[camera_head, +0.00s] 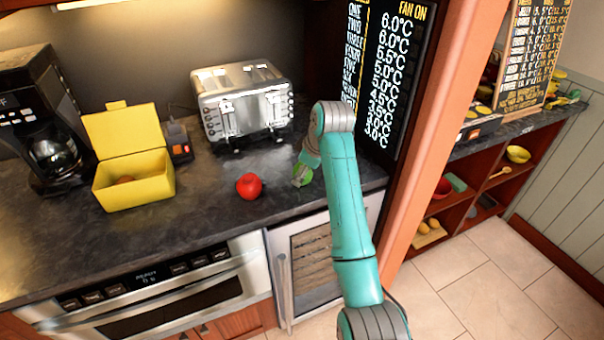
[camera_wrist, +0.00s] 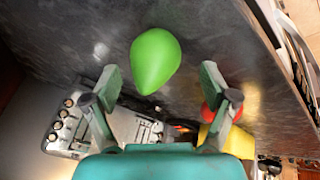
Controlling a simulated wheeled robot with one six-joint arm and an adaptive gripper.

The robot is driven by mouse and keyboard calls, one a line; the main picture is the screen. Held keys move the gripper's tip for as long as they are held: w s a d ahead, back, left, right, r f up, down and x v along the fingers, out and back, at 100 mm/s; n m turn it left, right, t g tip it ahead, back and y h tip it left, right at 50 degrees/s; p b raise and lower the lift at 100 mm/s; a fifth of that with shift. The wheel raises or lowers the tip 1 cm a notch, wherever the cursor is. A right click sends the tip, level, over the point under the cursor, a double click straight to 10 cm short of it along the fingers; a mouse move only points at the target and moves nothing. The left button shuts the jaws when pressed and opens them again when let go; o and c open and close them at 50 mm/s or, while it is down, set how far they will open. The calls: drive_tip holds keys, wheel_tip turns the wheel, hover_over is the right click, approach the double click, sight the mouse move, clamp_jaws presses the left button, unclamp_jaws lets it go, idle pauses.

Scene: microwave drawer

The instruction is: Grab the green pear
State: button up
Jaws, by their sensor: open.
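The green pear (camera_wrist: 155,60) lies on the dark countertop (camera_head: 215,215). In the wrist view it sits just beyond and between the spread fingers of my gripper (camera_wrist: 163,88), with no visible contact. My gripper in the head view (camera_head: 303,168) is close to the pear and mostly hidden by my wrist. My gripper is open and empty.
A red apple (camera_head: 249,186) lies left of the pear. A silver toaster (camera_head: 242,100) stands behind. An open yellow box (camera_head: 135,178) and a coffee maker (camera_head: 45,120) are further left. A pinkish post (camera_head: 440,120) rises at the right end of the counter.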

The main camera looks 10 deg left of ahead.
drive_tip(key=shift+x, duration=1.6)
drive_tip(key=shift+w, duration=0.2)
drive_tip(key=c, duration=1.4)
drive_tip(key=shift+r, duration=0.15)
